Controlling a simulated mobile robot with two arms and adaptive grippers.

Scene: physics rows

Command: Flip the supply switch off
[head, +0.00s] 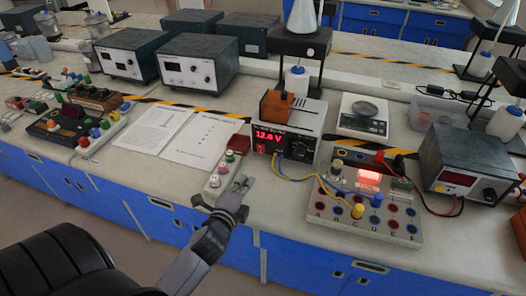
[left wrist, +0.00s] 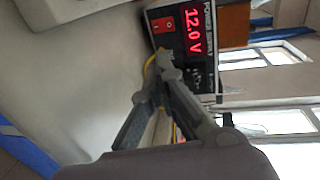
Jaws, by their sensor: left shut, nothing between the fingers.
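The power supply (head: 296,119) stands on the bench, its red display lit at about 12 V. In the left wrist view its front (left wrist: 193,58) appears turned sideways, reading 12.0 V. A red rocker switch (left wrist: 168,26) sits beside the display; it also shows below the display in the head view (head: 261,148). I cannot tell which way it is tipped. My left gripper (head: 242,182) is shut and empty, in front and to the left of the supply, apart from the switch. Its fingertips show in the left wrist view (left wrist: 162,62). My right gripper is out of view.
A small strip with coloured posts (head: 214,184) lies beside my left gripper. Yellow and blue leads run from the supply to a lit terminal board (head: 385,231) at right. Open papers (head: 200,141) lie left. A scale (head: 362,124) stands behind right.

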